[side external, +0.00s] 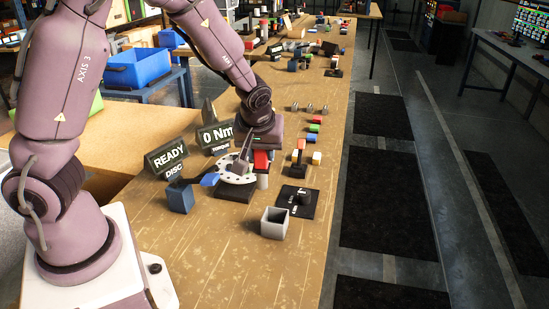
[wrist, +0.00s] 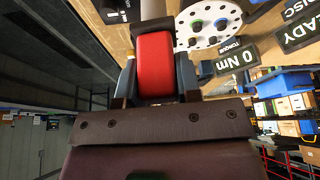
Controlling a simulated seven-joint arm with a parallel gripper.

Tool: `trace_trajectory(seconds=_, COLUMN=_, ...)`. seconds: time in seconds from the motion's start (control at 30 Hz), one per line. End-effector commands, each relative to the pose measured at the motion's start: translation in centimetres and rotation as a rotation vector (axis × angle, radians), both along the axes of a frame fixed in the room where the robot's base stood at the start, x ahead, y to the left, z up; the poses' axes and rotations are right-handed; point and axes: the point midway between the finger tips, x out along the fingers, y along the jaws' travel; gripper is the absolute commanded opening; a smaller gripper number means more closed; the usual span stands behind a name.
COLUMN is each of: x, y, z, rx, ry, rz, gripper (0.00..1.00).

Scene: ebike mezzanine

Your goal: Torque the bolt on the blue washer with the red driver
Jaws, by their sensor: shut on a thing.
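In the wrist view my gripper (wrist: 156,72) is shut on the red driver (wrist: 155,62), whose red body fills the space between the fingers. The red driver (side external: 262,158) also shows below my gripper in the side view. The white disc (side external: 236,169) with small holes sits on a dark base. In the wrist view the disc (wrist: 206,42) carries a blue washer (wrist: 221,22) and a greenish one (wrist: 196,24). I cannot make out the bolt clearly.
A sign reading "0 Nm" (side external: 216,136) and one reading "READY DISC" (side external: 167,157) stand behind the disc. The bench front is clear.

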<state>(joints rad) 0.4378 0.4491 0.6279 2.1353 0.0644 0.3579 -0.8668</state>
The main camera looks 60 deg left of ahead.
Motion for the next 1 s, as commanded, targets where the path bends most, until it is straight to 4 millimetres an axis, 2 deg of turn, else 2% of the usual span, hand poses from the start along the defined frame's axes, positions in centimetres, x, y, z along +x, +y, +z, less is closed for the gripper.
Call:
trace_trajectory(seconds=0.03, x=-0.3, y=2.3, z=0.0, rx=0.001, ry=-0.002, rz=0.062, gripper=0.08)
trace_trajectory(seconds=0.2, x=-1.3, y=8.6, z=0.3, rx=0.0, ry=-0.004, rz=0.18, gripper=0.08)
trace_trajectory(seconds=0.4, x=-2.5, y=14.4, z=1.1, rx=0.0, ry=-0.005, rz=0.186, gripper=0.08)
trace_trajectory(seconds=0.5, x=-2.8, y=16.3, z=1.6, rx=0.0, ry=-0.005, rz=0.149, gripper=0.08)
trace_trajectory(seconds=0.6, x=-2.5, y=17.3, z=2.2, rx=0.001, ry=-0.005, rz=0.079, gripper=0.08)
trace_trajectory(seconds=0.73, x=-1.3, y=16.6, z=2.7, rx=0.001, ry=-0.005, rz=-0.052, gripper=0.08)
trace_trajectory(seconds=1.0, x=-1.2, y=16.5, z=2.3, rx=0.0, ry=-0.002, rz=-0.13, gripper=0.08)
